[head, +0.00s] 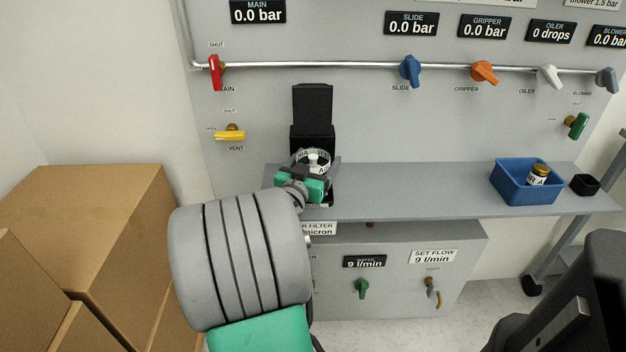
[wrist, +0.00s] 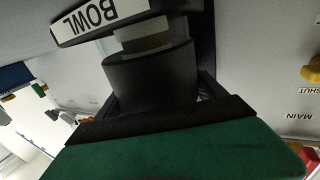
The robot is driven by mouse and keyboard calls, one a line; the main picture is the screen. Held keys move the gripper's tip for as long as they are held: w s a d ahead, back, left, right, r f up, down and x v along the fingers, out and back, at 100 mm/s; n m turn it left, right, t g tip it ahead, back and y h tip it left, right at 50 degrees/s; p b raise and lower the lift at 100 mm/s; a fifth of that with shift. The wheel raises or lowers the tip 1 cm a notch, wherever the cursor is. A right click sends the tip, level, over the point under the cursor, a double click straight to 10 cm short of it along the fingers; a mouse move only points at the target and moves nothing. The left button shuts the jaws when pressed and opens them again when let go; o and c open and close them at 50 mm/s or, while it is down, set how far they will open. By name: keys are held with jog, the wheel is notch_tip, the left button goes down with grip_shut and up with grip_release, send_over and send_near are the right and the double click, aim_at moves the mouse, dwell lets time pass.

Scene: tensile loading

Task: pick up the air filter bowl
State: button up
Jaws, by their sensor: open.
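The air filter bowl appears as a round, clear, white-labelled piece (head: 313,158) below a black block on the panel, just above the shelf. My gripper (head: 306,175) is right in front of it and hides its lower part. In the wrist view, a white label reading BOWL (wrist: 100,19) is upside down beside a greyish clear section and a dark cylinder (wrist: 150,78). My gripper (wrist: 158,92) is open, with its black fingers on either side of this cylinder. I cannot tell whether they touch it.
A black block (head: 312,138) is fixed to the panel above the bowl. The grey shelf (head: 420,192) is clear up to a blue bin (head: 515,188) holding a labelled jar (head: 537,175). A small black cup (head: 584,185) stands at right. Cardboard boxes (head: 90,215) stand at left.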

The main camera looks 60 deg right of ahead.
jog(key=shift+d, duration=0.3)
jog(key=c, duration=1.3)
